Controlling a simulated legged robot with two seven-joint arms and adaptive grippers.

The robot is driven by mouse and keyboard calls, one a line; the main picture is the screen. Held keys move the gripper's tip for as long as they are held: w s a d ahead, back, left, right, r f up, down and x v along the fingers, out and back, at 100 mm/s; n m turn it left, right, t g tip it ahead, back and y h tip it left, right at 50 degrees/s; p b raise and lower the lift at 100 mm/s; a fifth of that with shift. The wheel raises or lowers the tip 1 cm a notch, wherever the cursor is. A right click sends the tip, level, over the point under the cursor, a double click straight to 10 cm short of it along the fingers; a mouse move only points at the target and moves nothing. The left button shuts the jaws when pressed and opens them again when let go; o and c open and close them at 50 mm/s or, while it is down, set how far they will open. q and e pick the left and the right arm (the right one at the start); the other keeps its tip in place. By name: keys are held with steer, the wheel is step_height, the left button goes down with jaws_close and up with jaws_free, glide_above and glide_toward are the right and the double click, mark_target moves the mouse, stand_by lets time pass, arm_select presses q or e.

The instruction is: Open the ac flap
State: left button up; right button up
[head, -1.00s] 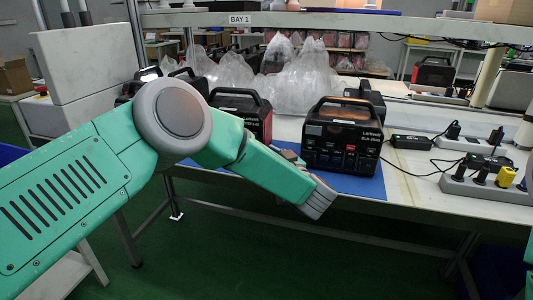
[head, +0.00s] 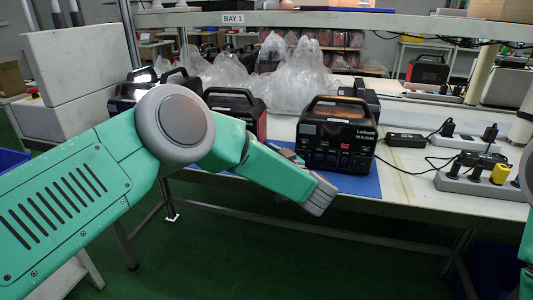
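A black power station (head: 338,137) with a carry handle stands upright on a blue mat (head: 362,185) on the workbench, its front panel with sockets and switches facing me.
More power stations (head: 236,106) stand behind my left arm. Plastic bags (head: 300,78) are heaped at the back. A power strip (head: 478,184) with plugs, an adapter (head: 405,140) and cables lie at right. A shelf rail (head: 330,19) spans above.

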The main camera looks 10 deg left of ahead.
arm_select(q)
steer(key=shift+s+d, duration=0.1)
steer(key=shift+s+d, duration=0.2)
steer(key=v, duration=1.1)
steer(key=shift+d, duration=0.15)
steer(key=shift+f, duration=0.1)
